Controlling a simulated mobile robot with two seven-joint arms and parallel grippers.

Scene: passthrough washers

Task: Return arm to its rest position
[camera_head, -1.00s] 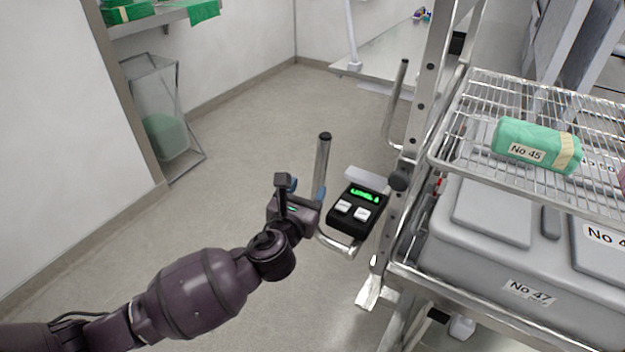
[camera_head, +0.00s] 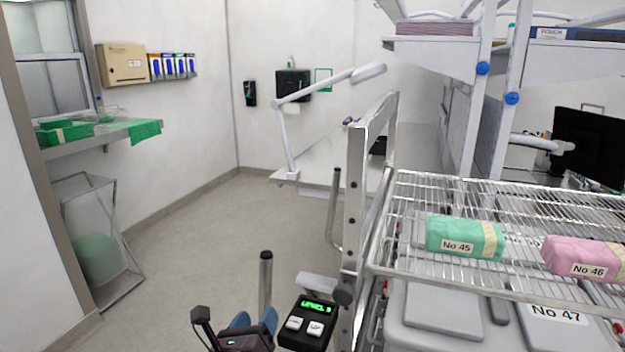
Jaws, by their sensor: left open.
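My left gripper (camera_head: 252,328) is at the bottom of the head view, left of centre. Its blue fingertips stand apart and nothing shows between them. It is close to the cart's upright metal handle post (camera_head: 265,283) and left of a black control box (camera_head: 308,322). The box has two white buttons and a green lit display. I cannot tell whether the gripper touches the post. The rest of my left arm is below the picture. My right gripper is not in view.
The wire rack (camera_head: 400,228) at right carries a green package, No 45 (camera_head: 452,240), and a pink one, No 46 (camera_head: 580,256). A grey container, No 47 (camera_head: 440,312), is below. A wall shelf (camera_head: 75,150) is at left. Open floor (camera_head: 190,250) lies left of the cart.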

